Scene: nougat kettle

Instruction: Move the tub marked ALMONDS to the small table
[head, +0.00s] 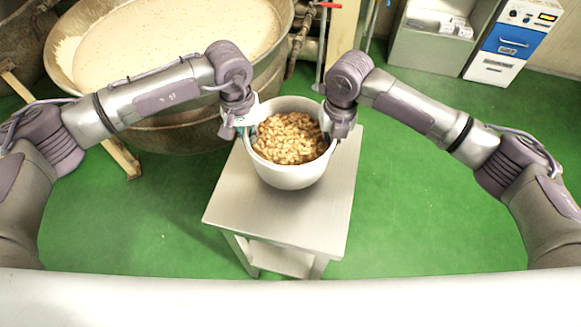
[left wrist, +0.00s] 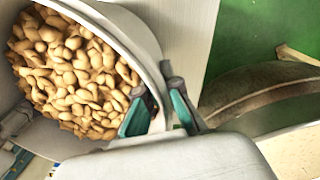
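The white tub (head: 290,178) is full of pale tan nuts and is over the top of the small steel table (head: 230,208). No label shows on the side I see, and I cannot tell if its base touches the tabletop. My left gripper (head: 247,132) is at the tub's left rim. In the left wrist view its fingers (left wrist: 160,108) pinch the tub wall (left wrist: 120,28), one inside and one outside. My right gripper (head: 331,132) is at the right rim with a finger inside; its outer finger is mostly hidden. The tub looks level between both grippers.
A big metal kettle (head: 270,75) with pale creamy mass (head: 170,40) stands close behind and left of the table. A blue and white cabinet (head: 510,42) and a grey bin unit (head: 430,50) stand at the back right. Green floor (head: 430,205) is free right of the table.

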